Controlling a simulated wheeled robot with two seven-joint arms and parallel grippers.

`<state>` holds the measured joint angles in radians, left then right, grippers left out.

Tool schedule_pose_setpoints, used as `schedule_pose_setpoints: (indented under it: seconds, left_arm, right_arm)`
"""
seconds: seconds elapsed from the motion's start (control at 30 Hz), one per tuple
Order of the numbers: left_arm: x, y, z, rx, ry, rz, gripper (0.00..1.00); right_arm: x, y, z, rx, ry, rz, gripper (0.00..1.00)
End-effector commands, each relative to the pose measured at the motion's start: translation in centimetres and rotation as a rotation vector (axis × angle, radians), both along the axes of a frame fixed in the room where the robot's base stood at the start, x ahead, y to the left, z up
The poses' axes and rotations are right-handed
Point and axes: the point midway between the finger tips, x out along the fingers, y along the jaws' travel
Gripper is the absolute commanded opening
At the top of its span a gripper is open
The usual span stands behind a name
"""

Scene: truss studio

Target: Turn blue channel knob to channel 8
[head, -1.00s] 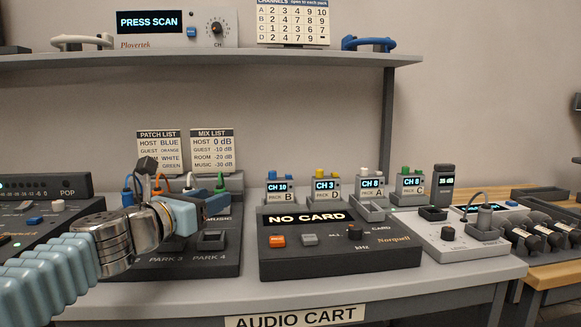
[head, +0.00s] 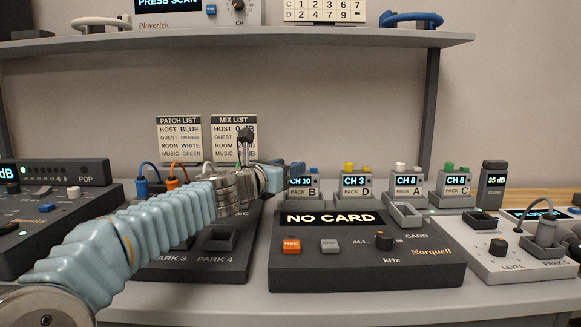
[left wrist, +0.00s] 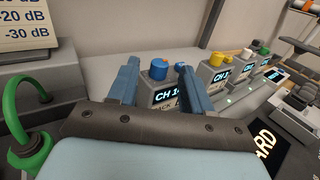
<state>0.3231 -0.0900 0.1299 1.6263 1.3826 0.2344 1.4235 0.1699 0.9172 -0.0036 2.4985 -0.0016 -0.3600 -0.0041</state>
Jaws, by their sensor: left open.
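The blue channel knob (left wrist: 159,70) sits on top of the pack B receiver, whose screen (head: 302,182) reads CH 10. In the left wrist view that screen is partly cut by my finger. My left gripper (left wrist: 157,63) is open, with one blue finger on each side of the knob in the picture. I cannot tell whether the fingers touch it or how far short of it they are. In the head view my left gripper (head: 284,177) is at the left side of pack B and partly covers it. My right gripper is not in view.
Packs D (head: 355,182), A (head: 406,182) and C (head: 455,182) stand in a row to the right, with yellow, white and green knobs. The NO CARD recorder (head: 365,250) lies in front. A green cable (left wrist: 12,100) loops at the left in the wrist view.

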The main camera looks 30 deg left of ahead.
Motion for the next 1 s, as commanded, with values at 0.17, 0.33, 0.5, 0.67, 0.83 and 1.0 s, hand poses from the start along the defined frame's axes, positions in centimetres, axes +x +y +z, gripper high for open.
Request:
schedule_pose_setpoints:
  seconds: [0.17, 0.33, 0.5, 0.67, 0.83, 1.0]
  left_arm:
    - [1.5, 0.0, 0.0, 0.0, 0.0, 0.001, 0.5]
    - [1.8, 0.0, 0.0, 0.0, -0.001, 0.001, 0.5]
    - [1.7, 0.0, 0.0, 0.0, 0.0, 0.001, 0.43]
    - [1.7, 0.0, 0.0, 0.0, 0.0, 0.001, 0.19]
    - [1.7, -0.1, 0.0, 0.0, 0.0, 0.001, 0.0]
    - [1.7, -0.1, 0.0, 0.0, 0.0, 0.007, 0.0]
  right_arm:
    - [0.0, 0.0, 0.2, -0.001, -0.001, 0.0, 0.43]
    - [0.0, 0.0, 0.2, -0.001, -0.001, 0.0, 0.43]
    - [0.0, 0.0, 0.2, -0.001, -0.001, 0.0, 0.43]
    - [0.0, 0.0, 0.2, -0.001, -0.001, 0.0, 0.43]
    - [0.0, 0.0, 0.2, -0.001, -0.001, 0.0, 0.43]
    - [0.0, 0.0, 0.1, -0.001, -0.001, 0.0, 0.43]
